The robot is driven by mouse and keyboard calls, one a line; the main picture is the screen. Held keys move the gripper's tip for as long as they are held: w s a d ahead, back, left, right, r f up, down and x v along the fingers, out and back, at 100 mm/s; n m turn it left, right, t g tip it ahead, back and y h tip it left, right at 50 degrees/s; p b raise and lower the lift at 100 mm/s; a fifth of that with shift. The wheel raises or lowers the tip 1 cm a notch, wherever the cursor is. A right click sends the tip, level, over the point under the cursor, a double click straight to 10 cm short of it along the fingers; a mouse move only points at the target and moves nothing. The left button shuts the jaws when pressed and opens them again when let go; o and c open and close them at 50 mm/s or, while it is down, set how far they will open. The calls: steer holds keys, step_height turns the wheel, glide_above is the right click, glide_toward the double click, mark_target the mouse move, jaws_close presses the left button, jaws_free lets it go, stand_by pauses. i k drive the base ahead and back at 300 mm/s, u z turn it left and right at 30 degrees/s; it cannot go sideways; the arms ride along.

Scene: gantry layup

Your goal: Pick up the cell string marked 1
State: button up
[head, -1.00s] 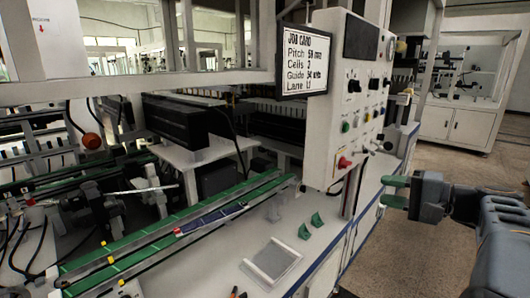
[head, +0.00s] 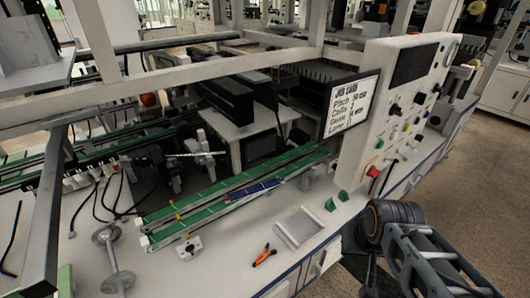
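A dark blue cell string (head: 255,189) lies flat between the two green-topped rails (head: 217,204) on the white bench. No number can be read on it at this size. It is the only such blue strip that I can make out. My arm shows at the lower right, well away from the string. My gripper's fingers do not show in this view.
A pale flat tray (head: 299,228) and orange-handled pliers (head: 264,256) lie in front of the rails. Two small green blocks (head: 331,204) stand near the control panel (head: 408,85). A job card (head: 352,104) hangs beside it. A metal spool-shaped stand (head: 113,258) is at left.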

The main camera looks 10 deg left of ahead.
mark_target(231, 197)
steer(key=u, duration=0.5)
steer(key=k, duration=1.2)
steer(key=z, duration=0.4)
steer(key=i, duration=1.15)
steer(key=u, duration=0.6)
steer(key=i, duration=0.65)
steer(key=u, duration=0.7)
